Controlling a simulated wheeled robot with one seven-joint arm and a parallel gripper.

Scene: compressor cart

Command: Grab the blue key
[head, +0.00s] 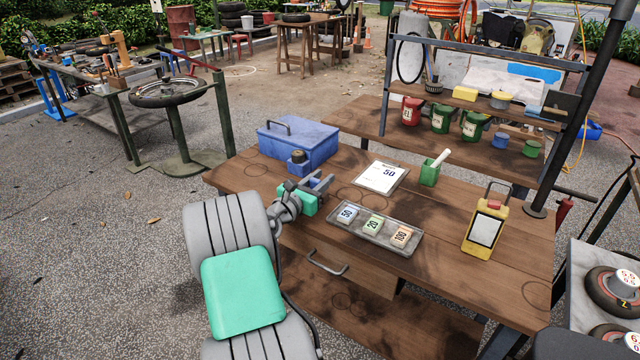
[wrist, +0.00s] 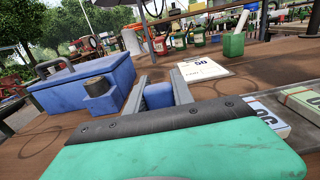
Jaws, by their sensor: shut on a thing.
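My gripper (head: 321,184) is over the left part of the wooden workbench, in front of the blue toolbox. In the wrist view my gripper (wrist: 157,80) has its two grey fingers on either side of a small blue piece, taken as the blue key (wrist: 158,96), and is shut on it. Only a rounded blue block of it shows; the rest is hidden behind my wrist. In the head view my gripper hides it. I cannot tell whether it touches the bench.
The blue toolbox (head: 305,142) and a blue holder with a dark round top (head: 298,164) stand close by. To the right are a grey tray (head: 345,228) of labelled bundles, a white card (head: 381,176), a green cup (head: 429,173) and a yellow device (head: 485,228). A shelf rises behind.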

